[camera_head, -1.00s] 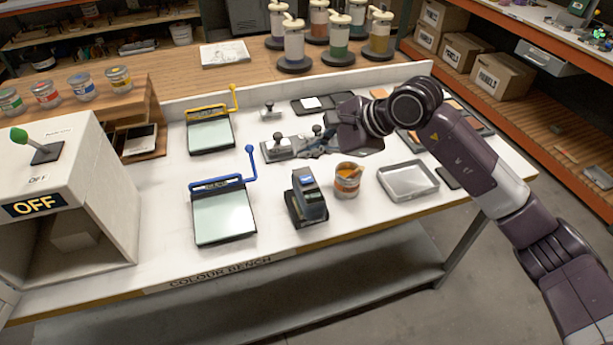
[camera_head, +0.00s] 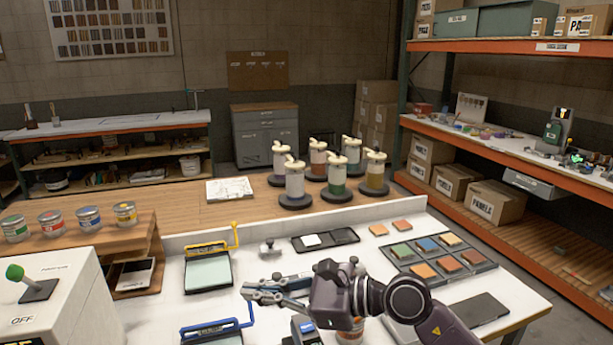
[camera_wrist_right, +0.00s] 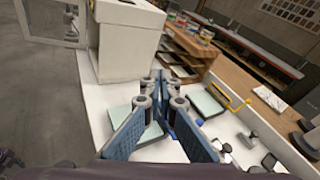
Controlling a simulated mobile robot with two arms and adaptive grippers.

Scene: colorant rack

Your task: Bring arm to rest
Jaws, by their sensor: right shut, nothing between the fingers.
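My right arm comes in from the lower right of the head view. Its dark gripper (camera_head: 258,291) points left above the white bench (camera_head: 375,222), with its fingers shut and empty. In the right wrist view the blue-grey fingers of the gripper (camera_wrist_right: 168,76) reach over the bench, close to a pale glass plate with a blue handle. My left gripper is in neither view.
The yellow-handled plate (camera_head: 208,272) and blue-handled plate (camera_head: 213,333) lie near the gripper. A tray of colour tiles (camera_head: 440,258) is to its right. The white box with the green lever (camera_head: 48,310) stands at left. Several pump bottles (camera_head: 295,183) stand behind.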

